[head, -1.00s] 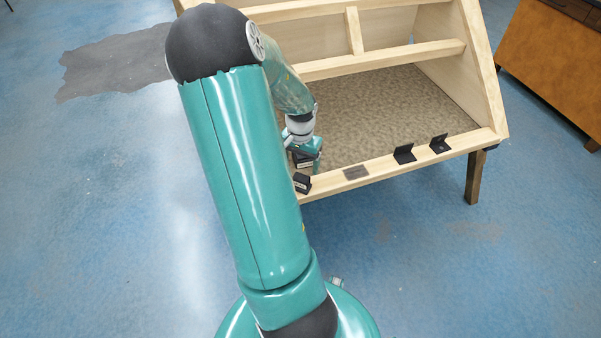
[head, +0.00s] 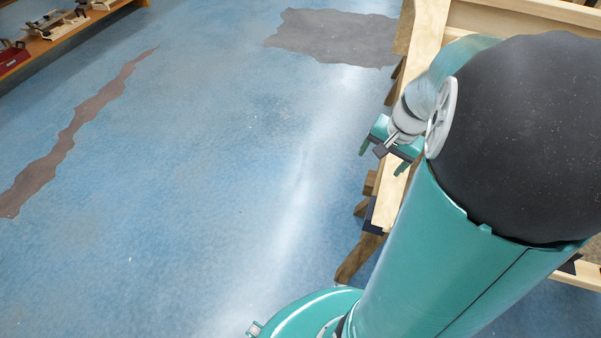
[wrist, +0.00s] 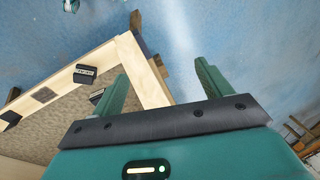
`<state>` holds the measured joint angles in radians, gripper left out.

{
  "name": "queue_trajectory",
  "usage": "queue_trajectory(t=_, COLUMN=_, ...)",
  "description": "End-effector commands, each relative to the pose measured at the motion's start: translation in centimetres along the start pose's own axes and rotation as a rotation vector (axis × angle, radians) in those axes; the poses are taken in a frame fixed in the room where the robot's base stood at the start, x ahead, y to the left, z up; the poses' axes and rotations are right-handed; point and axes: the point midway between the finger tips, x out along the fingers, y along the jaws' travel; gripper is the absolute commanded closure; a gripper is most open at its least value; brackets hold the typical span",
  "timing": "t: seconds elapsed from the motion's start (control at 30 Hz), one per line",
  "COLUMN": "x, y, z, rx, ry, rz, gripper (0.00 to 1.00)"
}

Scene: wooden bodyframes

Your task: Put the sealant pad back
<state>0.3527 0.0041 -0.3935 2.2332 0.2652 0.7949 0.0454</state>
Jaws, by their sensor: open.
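My gripper (wrist: 163,90) is open, with nothing between its two green fingers. In the wrist view its fingers show over the corner of the wooden frame and the blue floor. In the head view my gripper (head: 382,158) hangs at the frame's left edge. A small black block with a pale label (wrist: 85,74) sits on the front rail. A second dark labelled block (wrist: 97,96) is at the rail's inner side, close to the left finger. A flat dark rectangle (wrist: 43,95) lies on the rail farther left. I cannot tell which of these is the sealant pad.
The wooden frame (wrist: 120,58) has a beige inner panel (wrist: 62,125). A black bracket (wrist: 9,118) stands on the rail. The floor left of the frame is open, with a dark patch (head: 330,37). A bench with tools (head: 60,38) stands far left.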

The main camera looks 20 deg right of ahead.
Motion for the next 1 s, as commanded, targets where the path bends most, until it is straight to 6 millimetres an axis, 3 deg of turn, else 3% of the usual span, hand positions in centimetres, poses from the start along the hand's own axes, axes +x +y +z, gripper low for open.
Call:
queue_trajectory(t=0.03, x=-1.4, y=-2.3, z=1.6, rx=-0.082, ry=0.013, rz=-0.023, gripper=0.22)
queue_trajectory(t=0.1, x=-3.0, y=-4.8, z=3.9, rx=-0.191, ry=0.029, rz=-0.045, gripper=0.22)
queue_trajectory(t=0.3, x=-7.2, y=-9.9, z=11.1, rx=-0.501, ry=0.093, rz=-0.086, gripper=0.22)
queue_trajectory(t=0.5, x=-10.7, y=-12.0, z=18.2, rx=-0.792, ry=0.190, rz=-0.096, gripper=0.22)
queue_trajectory(t=0.6, x=-11.7, y=-12.1, z=20.7, rx=-0.894, ry=0.235, rz=-0.092, gripper=0.22)
queue_trajectory(t=0.73, x=-12.4, y=-12.1, z=22.3, rx=-0.964, ry=0.270, rz=-0.087, gripper=0.22)
queue_trajectory(t=1.0, x=-12.4, y=-12.0, z=22.6, rx=-0.976, ry=0.276, rz=-0.084, gripper=0.22)
